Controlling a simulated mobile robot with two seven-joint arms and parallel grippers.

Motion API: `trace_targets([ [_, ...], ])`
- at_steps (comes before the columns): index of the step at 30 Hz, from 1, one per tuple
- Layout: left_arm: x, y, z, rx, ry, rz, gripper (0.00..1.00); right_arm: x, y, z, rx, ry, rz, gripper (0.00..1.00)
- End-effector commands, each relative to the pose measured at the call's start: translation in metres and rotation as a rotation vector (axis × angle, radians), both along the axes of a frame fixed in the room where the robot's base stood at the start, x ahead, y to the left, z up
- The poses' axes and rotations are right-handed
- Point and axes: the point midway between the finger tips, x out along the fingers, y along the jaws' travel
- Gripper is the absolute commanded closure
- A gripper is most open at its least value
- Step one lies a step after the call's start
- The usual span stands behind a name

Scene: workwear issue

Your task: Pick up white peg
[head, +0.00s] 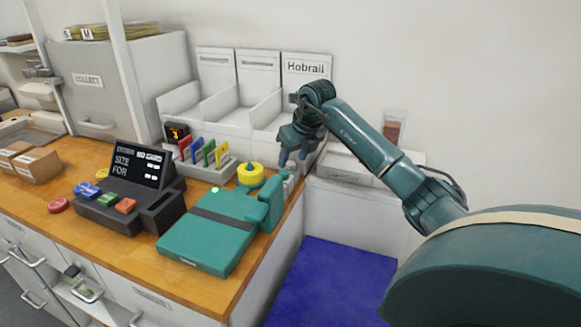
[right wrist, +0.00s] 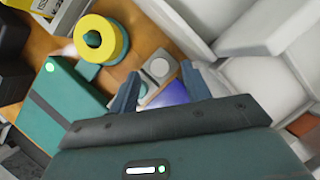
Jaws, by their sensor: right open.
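A pale round top, which looks like the white peg (right wrist: 159,67), sits on a small grey block in the right wrist view, seen nearly end-on. I cannot make out its height. My right gripper (head: 293,158) is above the back right corner of the wooden counter, fingers pointing down. In the right wrist view its two fingertips (right wrist: 160,80) are apart, with the grey block showing between and beyond them. Nothing is held. In the head view the block is small and partly hidden behind the teal device. My left gripper is not in view.
A teal device (head: 208,233) and a yellow round piece (head: 250,174) stand close by the gripper. A rack with coloured tags (head: 207,163) and white bins (head: 225,108) stand behind. A dark display terminal (head: 137,167) is left. A blue surface (head: 330,282) lies below the counter's right edge.

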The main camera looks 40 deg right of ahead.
Motion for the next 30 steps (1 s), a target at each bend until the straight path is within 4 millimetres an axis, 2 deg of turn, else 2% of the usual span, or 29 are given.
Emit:
trace_targets([
  [3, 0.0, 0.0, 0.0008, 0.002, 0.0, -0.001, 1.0, 0.0052, -0.0004, -0.0104, 0.001, -0.001, -0.001, 0.52],
  [9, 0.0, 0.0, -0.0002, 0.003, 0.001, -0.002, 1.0, 0.0055, -0.0007, -0.0113, 0.0, -0.002, 0.0, 0.52],
  [27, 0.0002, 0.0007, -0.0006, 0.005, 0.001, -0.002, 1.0, 0.0054, -0.0007, -0.011, 0.0, -0.002, 0.0, 1.0],
  [30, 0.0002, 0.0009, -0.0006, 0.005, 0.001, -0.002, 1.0, 0.0054, -0.0007, -0.011, 0.0, -0.002, 0.0, 1.0],
])
